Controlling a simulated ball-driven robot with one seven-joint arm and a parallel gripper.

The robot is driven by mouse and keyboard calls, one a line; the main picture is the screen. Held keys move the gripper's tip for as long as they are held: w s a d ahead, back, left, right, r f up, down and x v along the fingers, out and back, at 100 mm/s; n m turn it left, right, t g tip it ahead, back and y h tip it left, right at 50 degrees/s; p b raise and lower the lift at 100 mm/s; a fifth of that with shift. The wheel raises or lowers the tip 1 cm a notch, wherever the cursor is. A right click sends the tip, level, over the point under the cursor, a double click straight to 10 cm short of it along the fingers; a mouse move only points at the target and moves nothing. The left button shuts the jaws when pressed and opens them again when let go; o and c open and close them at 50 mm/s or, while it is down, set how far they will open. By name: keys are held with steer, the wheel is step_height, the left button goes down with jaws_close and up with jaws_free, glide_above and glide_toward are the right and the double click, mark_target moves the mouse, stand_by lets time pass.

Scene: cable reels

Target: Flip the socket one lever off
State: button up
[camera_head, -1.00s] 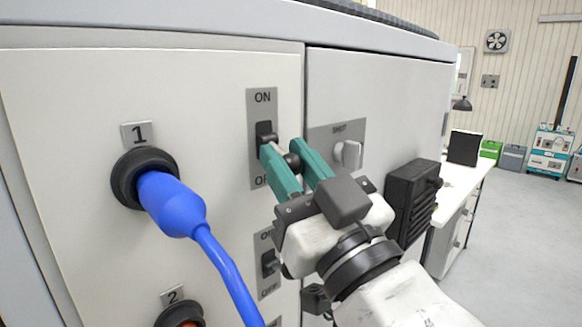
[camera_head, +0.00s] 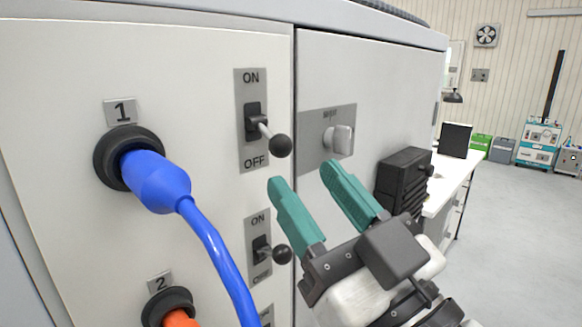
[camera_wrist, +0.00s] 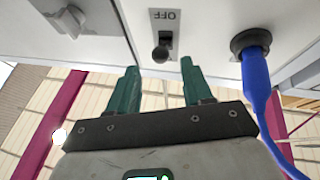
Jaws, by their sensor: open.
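The socket one lever (camera_head: 276,144) is a black-knobbed toggle on a grey ON/OFF plate (camera_head: 247,91), beside socket 1 (camera_head: 112,165) on the cabinet front. Its knob sticks out and points down towards OFF. In the wrist view the lever knob (camera_wrist: 160,54) shows near the OFF label, beyond the fingertips. My gripper (camera_head: 303,174) has teal fingers, open and empty, below and right of the lever and apart from it. A blue plug (camera_head: 160,184) with a blue cable sits in socket 1.
A second lever (camera_head: 280,254) sits below, left of my gripper. An orange plug (camera_head: 181,319) is in socket 2. A grey knob (camera_head: 340,140) and a black box (camera_head: 402,178) are on the right panel. Open floor lies to the right.

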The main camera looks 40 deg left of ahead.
steer(key=shift+b+v, duration=0.3)
steer(key=shift+v, duration=1.7)
steer(key=w+d+f+m+t+h+p, duration=0.25)
steer(key=w+d+f+h, duration=0.2)
steer(key=f, duration=0.35)
steer(key=w+d+f+m+t+h+p, duration=0.1)
steer(key=w+d+f+m+t+h, duration=0.1)
steer(key=w+d+f+m+h, duration=0.45)
steer(key=s+d+f+m+g+h+p, duration=0.1)
steer(key=s+d+f+h, duration=0.1)
steer(key=d+f, duration=0.4)
steer(key=s+d+f+g+h+p, duration=0.15)
steer(key=d+f, duration=0.25)
steer(key=f, duration=0.5)
steer(key=s+d+f+m+g+h+p, duration=0.1)
steer(key=s+d+f+m+g+h, duration=0.2)
steer(key=s+d+f, duration=0.4)
steer(key=s+d+f+m+g+h+p, duration=0.1)
steer(key=s+d+f+m+g+h, duration=0.2)
steer(key=s+d+f, duration=0.5)
steer(key=s+d+g+h, duration=0.1)
steer(key=s+d+h, duration=0.1)
steer(key=s+d, duration=0.4)
steer(key=shift+s+g+p, duration=0.35)
steer(key=shift+s+g, duration=0.05)
steer(key=shift+s, duration=0.25)
steer(key=shift+d, duration=0.1)
